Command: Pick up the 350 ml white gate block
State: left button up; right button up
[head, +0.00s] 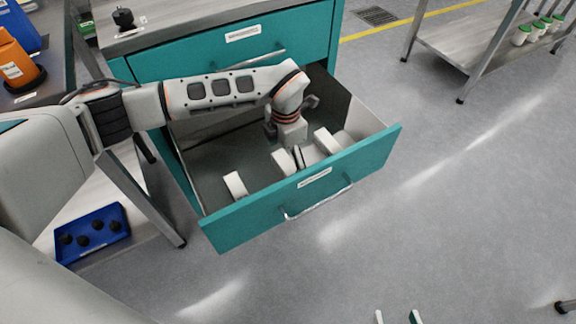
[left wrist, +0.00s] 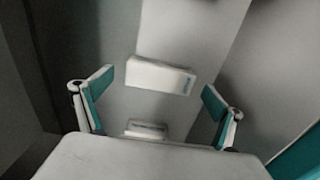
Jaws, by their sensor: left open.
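My left gripper (head: 306,153) is inside the open teal drawer, low and close to the drawer front. In the left wrist view its two fingers (left wrist: 157,106) are spread wide. A white block (left wrist: 160,75) with a small blue mark lies on the drawer floor, seen between and beyond the fingertips. A second white block (left wrist: 147,129) is partly hidden by the gripper body. In the head view a white block (head: 235,185) lies at the left of the drawer. The labels are unreadable, so I cannot tell which is 350 ml. My right gripper (head: 397,316) shows two separated fingertips at the bottom edge.
The drawer front (head: 300,190) and side walls enclose the left gripper. A blue tray (head: 92,235) with several dark knobs is on a low shelf at left. A black knob (head: 123,18) stands on the cabinet top. The floor at right is clear up to a metal table (head: 470,45).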

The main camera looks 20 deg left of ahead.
pick_arm(q)
notch_tip(320, 180, down, 3)
jog(key=shift+s+r, duration=0.1)
jog(key=shift+r, duration=0.25)
jog(key=c, duration=1.2)
jog(key=shift+c, duration=0.2)
